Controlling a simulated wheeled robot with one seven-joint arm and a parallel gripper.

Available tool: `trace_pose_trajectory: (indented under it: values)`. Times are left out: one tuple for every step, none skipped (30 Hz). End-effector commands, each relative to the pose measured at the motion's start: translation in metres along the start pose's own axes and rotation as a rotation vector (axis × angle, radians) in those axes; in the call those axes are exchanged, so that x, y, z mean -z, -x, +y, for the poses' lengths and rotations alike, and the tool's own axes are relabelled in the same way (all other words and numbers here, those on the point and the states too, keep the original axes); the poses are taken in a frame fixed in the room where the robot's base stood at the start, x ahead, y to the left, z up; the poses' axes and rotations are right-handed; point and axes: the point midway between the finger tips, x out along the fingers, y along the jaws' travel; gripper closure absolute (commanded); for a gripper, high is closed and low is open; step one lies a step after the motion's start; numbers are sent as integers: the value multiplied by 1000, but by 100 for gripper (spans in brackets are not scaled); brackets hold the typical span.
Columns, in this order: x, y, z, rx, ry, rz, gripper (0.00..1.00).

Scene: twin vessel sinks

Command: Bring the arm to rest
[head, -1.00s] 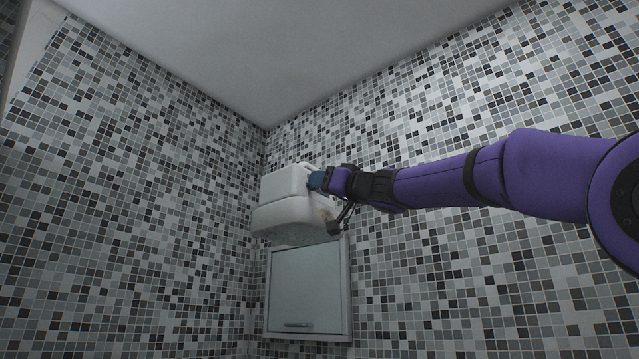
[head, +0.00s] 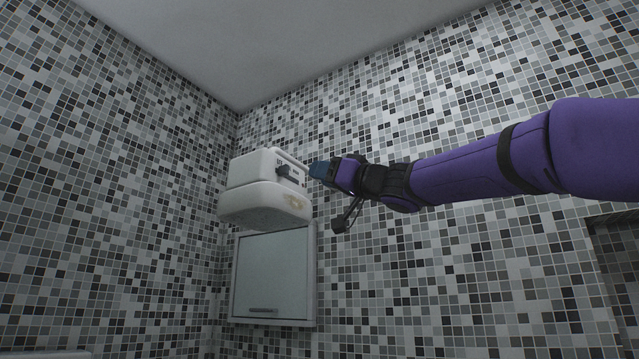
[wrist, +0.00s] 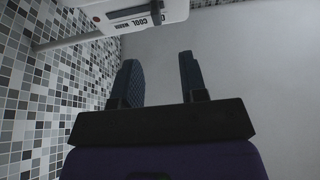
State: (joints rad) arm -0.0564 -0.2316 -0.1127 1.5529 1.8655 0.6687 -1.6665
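My purple arm reaches in from the right in the head view. My gripper (head: 318,170) is just right of a white wall-mounted unit and appears apart from it. In the wrist view my gripper (wrist: 158,82) shows two dark blue fingers spread apart, with nothing between them. The white unit (head: 262,200) has a dark knob (head: 284,170) on its right face. In the wrist view the white unit (wrist: 165,12) lies beyond the fingertips at the top, with a label that reads "COOL" and a second word I cannot read surely.
A pale cabinet (head: 272,272) with a handle hangs on the wall below the unit. Mosaic tile walls (head: 420,110) meet in a corner behind it, under a plain ceiling (head: 250,40). A dark-framed recess (head: 615,260) is at the right edge. The space around the arm looks free.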

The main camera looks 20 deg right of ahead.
Motion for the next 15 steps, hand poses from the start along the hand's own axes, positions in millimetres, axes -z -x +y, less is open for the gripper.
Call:
trace_pose_trajectory:
  values:
    - [0, 0, 0, 0, 0, 0, 61]
    - [0, 0, 0, 0, 0, 0, 61]
    - [0, 0, 0, 0, 0, 0, 61]
    - [0, 0, 0, 0, 0, 0, 61]
    - [0, 0, 0, 0, 0, 0, 61]
    - [0, 0, 0, 0, 0, 0, 61]
    - [0, 0, 0, 0, 0, 0, 61]
    - [0, 0, 0, 0, 0, -1, 61]
    - [-2, 1, -1, 1, -2, -6, 61]
    - [-4, 2, -2, 3, -4, -14, 61]
    - [-7, 4, -4, 5, -8, -25, 61]
    - [-13, 7, -6, 10, -16, -48, 61]
    - [-20, 11, -9, 13, -24, -72, 61]
    - [-27, 16, -13, 17, -33, -99, 61]
    - [-40, 23, -18, 23, -50, -144, 61]
